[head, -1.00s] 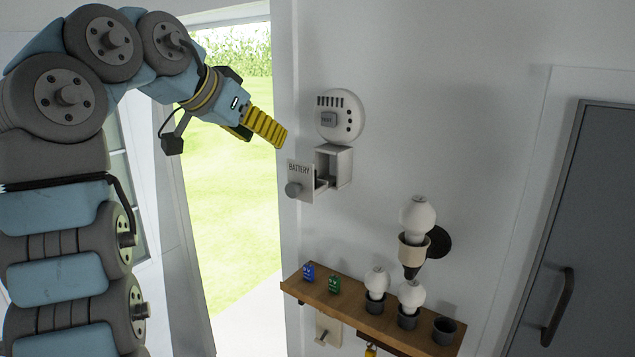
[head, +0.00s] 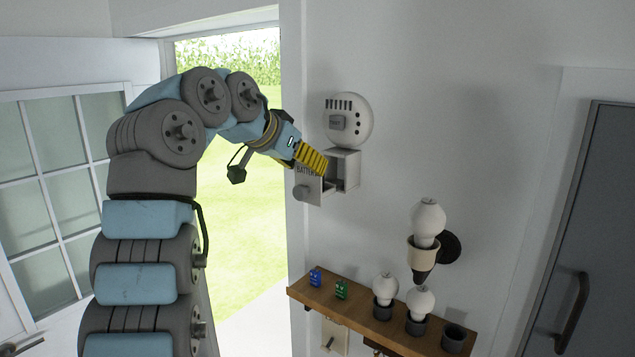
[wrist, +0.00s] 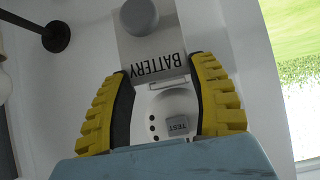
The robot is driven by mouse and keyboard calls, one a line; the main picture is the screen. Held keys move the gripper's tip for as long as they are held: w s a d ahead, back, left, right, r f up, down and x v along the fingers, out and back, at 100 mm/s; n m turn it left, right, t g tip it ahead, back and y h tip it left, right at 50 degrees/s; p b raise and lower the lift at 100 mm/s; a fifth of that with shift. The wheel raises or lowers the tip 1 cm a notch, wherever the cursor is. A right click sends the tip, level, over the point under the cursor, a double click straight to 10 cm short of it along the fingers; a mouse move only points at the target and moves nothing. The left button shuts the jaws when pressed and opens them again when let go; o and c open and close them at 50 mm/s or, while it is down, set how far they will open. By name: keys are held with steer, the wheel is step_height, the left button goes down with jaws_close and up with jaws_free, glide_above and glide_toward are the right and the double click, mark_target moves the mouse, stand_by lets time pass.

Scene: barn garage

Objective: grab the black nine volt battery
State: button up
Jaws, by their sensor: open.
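A round white detector (head: 348,118) with a TEST button is on the wall, above a white battery box (head: 349,170). The drawer front (head: 309,189), labelled BATTERY and with a grey knob, stands out from the box. My gripper (head: 318,166) is open and appears empty, close in front of the box and partly overlapping it. In the wrist view, the drawer front (wrist: 152,47) and the detector (wrist: 176,104) show between the yellow fingers. I cannot make out a black nine volt battery; my gripper hides part of the drawer.
A wooden shelf (head: 385,326) below holds a blue battery (head: 315,278), a green battery (head: 341,290), bulbs in dark cups and an empty cup (head: 455,338). A bulb (head: 427,219) sits in a wall lamp. An open doorway lies behind my arm.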

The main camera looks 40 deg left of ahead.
steer(key=shift+p+x, duration=1.25)
steer(key=shift+x, duration=1.45)
steer(key=shift+s+d+f, duration=0.15)
jaws_close()
